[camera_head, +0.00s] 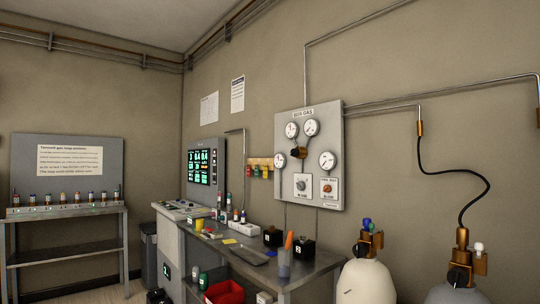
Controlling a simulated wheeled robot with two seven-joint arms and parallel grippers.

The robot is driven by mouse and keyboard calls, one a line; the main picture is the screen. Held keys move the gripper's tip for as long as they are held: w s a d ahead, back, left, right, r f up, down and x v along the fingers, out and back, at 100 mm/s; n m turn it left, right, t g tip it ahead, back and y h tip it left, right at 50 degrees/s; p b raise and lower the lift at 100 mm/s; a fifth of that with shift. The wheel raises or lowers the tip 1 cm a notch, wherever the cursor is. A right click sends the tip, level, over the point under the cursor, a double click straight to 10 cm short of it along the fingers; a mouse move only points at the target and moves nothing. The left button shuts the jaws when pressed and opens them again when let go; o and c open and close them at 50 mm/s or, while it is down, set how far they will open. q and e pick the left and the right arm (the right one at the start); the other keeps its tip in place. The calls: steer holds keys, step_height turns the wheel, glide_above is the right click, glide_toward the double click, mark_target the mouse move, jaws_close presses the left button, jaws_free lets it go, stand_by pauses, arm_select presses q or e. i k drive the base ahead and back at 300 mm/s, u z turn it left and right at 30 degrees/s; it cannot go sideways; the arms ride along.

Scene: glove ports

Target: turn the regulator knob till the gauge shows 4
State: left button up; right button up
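A light grey gauge panel (335,120) is mounted on the wall right of the middle. It carries several round white gauges: an upper left gauge (292,130), an upper right gauge (311,127), a lower left gauge (280,160) and a lower right gauge (327,160). Their needles and numbers are too small to read. A grey knob (301,184) on a white plate and a small orange-red control (327,188) are below. I cannot tell which is the regulator knob. Neither gripper is in view.
A metal bench (300,270) with bottles, black boxes and a cup stands below the panel. Two pale gas cylinders (366,283) with brass valves stand at the lower right, one with a black hose (488,185). A control console (205,170) and a shelf rack (66,243) are left.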

mark_target(295, 152)
steer(key=u, duration=0.9)
steer(key=k, duration=1.2)
steer(key=u, duration=1.05)
steer(key=i, duration=0.85)
steer(key=z, duration=0.5)
steer(key=i, duration=1.5)
steer(key=z, duration=1.6)
steer(key=i, duration=0.85)
steer(key=z, duration=1.05)
